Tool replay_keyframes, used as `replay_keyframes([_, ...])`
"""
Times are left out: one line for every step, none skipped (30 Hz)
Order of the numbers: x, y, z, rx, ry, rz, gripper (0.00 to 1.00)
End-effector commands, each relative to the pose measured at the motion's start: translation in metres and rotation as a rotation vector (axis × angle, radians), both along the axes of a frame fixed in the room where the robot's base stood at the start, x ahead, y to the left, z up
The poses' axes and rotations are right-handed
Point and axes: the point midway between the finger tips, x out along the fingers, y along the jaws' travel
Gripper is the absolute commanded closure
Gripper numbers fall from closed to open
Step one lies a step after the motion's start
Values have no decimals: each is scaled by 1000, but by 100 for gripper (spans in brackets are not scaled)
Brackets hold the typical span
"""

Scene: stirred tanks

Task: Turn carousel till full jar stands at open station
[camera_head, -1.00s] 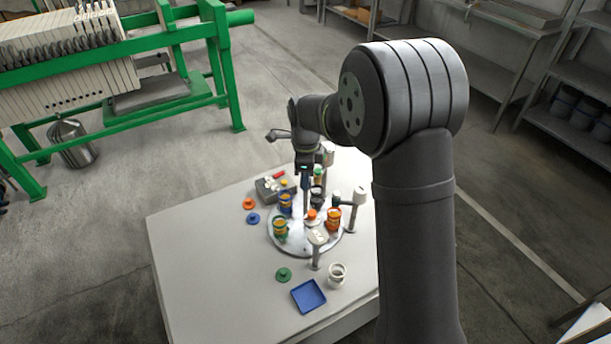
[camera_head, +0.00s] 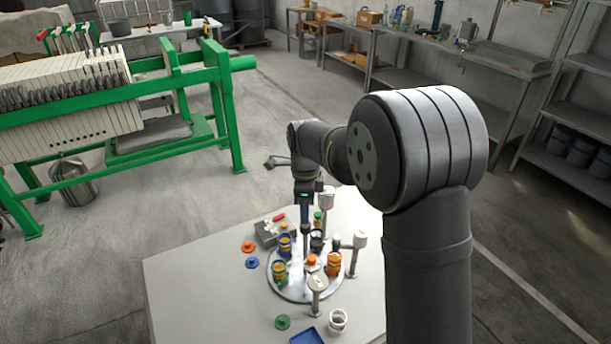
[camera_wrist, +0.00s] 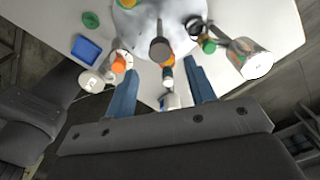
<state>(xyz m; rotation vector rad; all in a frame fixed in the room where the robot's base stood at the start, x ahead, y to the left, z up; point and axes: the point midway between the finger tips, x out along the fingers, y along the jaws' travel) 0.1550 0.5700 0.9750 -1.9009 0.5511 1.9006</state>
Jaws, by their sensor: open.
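The carousel (camera_head: 290,291) is a round pale metal disc on the table, also at the top of the wrist view (camera_wrist: 140,22). Around it stand a green-banded jar (camera_head: 280,271), a blue jar (camera_head: 285,244), a black jar (camera_head: 317,241) and an orange jar (camera_head: 334,264). Posts with pale heads (camera_head: 317,283), (camera_head: 360,242), (camera_head: 327,198) stand around the rim. I cannot tell which jar is full or which station is open. My gripper (camera_wrist: 162,90) is open and empty, pointing down over the carousel; a grey upright peg (camera_wrist: 160,49) shows beyond its fingers.
Orange (camera_head: 248,247), blue (camera_head: 252,262) and green (camera_head: 283,322) lids lie on the table. The table's left part is clear.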

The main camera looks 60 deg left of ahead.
Motion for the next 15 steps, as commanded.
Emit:
replay_keyframes([0,1,15,6,-2,0,50])
replay_keyframes([0,1,23,6,-2,0,50])
replay_keyframes([0,1,32,4,-1,0,50])
replay_keyframes([0,1,40,6,-2,0,50])
replay_keyframes([0,1,48,5,-1,0,50])
replay_keyframes([0,1,57,5,-1,0,50])
replay_keyframes([0,1,64,4,-1,0,50])
replay_keyframes([0,1,71,5,-1,0,50])
replay_keyframes([0,1,79,4,-1,0,50])
replay_keyframes([0,1,86,5,-2,0,50])
replay_keyframes([0,0,91,4,-1,0,50])
replay_keyframes([0,0,98,3,-1,0,50])
replay_keyframes([0,0,102,2,-1,0,50])
replay_keyframes([0,1,106,3,-1,0,50])
replay_keyframes([0,0,111,3,-1,0,50])
